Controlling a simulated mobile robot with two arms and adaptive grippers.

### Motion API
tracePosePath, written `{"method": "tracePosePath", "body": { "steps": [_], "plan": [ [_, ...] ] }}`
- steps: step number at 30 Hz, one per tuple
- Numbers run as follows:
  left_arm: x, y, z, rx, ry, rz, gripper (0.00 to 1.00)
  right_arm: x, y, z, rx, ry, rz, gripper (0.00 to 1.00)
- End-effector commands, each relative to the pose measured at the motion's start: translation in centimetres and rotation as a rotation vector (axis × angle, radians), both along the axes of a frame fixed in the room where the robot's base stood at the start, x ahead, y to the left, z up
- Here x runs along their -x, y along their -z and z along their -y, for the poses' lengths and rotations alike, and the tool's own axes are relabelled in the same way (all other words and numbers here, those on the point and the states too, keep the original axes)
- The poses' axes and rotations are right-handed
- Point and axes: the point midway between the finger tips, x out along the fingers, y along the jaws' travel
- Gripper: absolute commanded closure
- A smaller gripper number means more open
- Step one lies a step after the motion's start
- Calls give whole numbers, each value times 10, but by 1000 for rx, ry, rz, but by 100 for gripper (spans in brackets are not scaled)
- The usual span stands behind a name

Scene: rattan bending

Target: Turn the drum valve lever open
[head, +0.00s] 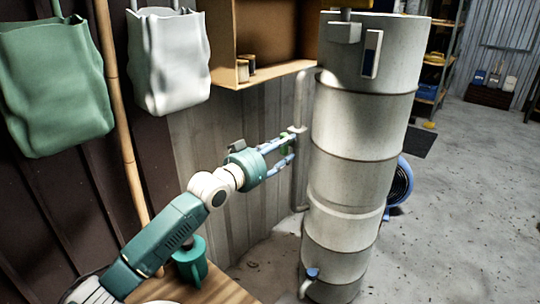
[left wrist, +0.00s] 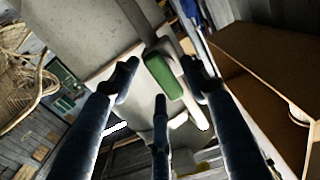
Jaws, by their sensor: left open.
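The tall grey metal drum (head: 352,165) stands right of centre in the head view, with a thin pipe (head: 300,100) running down its left side. A green lever grip (head: 284,140), small and partly hidden by my fingers, is at this pipe. In the left wrist view the green grip (left wrist: 163,77) lies between my spread fingers. I cannot tell whether any finger touches it. My left gripper (head: 293,146) is open around the grip; its fingers also show in the left wrist view (left wrist: 160,82). My right gripper is not in view.
A low tap with a blue handle (head: 312,273) is at the drum's foot. A wooden shelf box (head: 262,45) is above my left arm. Green (head: 50,85) and white (head: 168,60) bags hang left. Floor right is mostly clear.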

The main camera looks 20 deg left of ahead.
Motion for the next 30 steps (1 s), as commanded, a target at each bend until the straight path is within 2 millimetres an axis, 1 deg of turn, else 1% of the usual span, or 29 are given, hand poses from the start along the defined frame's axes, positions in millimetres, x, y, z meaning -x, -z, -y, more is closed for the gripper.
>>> {"method": "tracePosePath", "body": {
  "steps": [1,9,12,15,20,30],
  "plan": [
    [10,1,-4,-4,0,-1,54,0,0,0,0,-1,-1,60],
    [64,3,-24,-5,-1,-3,54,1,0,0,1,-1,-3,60],
    [80,2,-29,-5,0,-2,54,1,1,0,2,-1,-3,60],
    [90,2,-33,-4,-1,-2,54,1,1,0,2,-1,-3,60],
    [97,1,-35,-3,0,-1,54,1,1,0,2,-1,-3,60],
    [97,0,-35,-2,-1,0,54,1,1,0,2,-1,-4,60]
  ]
}}
